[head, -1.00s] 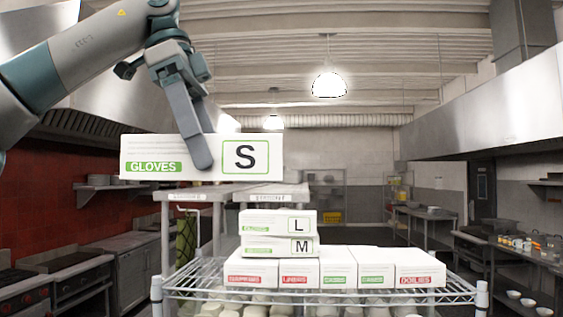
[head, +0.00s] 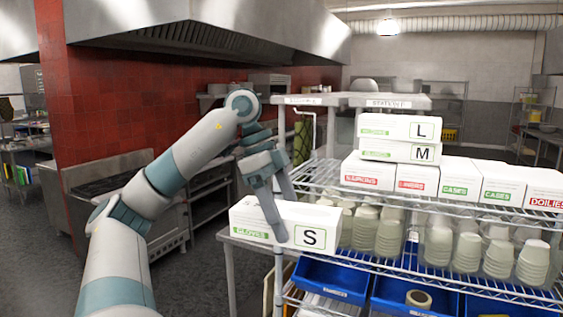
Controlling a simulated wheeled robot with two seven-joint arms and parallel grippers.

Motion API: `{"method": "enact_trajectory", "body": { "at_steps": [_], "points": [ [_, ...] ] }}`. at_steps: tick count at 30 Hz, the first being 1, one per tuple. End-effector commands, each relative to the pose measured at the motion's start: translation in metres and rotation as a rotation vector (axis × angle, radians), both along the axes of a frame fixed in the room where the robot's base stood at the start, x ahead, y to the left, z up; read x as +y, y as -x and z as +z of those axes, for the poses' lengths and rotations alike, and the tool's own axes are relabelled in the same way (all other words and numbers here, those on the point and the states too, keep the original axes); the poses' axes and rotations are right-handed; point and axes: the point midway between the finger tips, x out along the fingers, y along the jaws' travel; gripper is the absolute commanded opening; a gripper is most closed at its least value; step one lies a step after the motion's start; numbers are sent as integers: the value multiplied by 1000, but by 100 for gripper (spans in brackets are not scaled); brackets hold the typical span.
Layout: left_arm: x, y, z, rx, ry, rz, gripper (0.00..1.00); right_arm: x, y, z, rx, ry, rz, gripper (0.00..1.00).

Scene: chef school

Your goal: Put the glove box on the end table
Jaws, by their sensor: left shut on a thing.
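My left gripper (head: 279,218) is shut on the white glove box (head: 262,221), which is marked "GLOVES" and "S". It holds the box upright and level, at the left end of the wire shelf rack. One finger lies across the front face of the box. A grey table surface (head: 240,240) shows just below and behind the box at its left; it may be the end table, mostly hidden by the box and rack. I cannot tell whether the box touches it. My right gripper is not in view.
A wire shelf rack (head: 440,272) fills the right side. It bears two glove boxes, L (head: 398,127) and M (head: 398,150), several other white boxes, stacked cups and blue bins (head: 332,277). Stoves (head: 120,185) stand by the red wall. The floor at left (head: 205,285) is clear.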

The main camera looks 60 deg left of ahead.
Motion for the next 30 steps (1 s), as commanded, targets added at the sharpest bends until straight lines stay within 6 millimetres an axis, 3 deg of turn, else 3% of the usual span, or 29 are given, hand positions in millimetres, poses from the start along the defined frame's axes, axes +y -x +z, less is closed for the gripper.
{"method": "enact_trajectory", "body": {
  "at_steps": [1,3,9,15,21,30],
  "points": [
    [-9,-2,-26,2,6,-26,37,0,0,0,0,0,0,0],
    [-22,-6,-57,2,5,-62,37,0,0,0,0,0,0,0],
    [-73,-12,-138,0,4,-221,37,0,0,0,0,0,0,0],
    [-116,-20,-196,-3,1,-456,37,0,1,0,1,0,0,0],
    [-133,-32,-249,-2,3,-770,37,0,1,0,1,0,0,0],
    [-123,-46,-312,2,2,-1258,37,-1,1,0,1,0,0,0]
  ]
}}
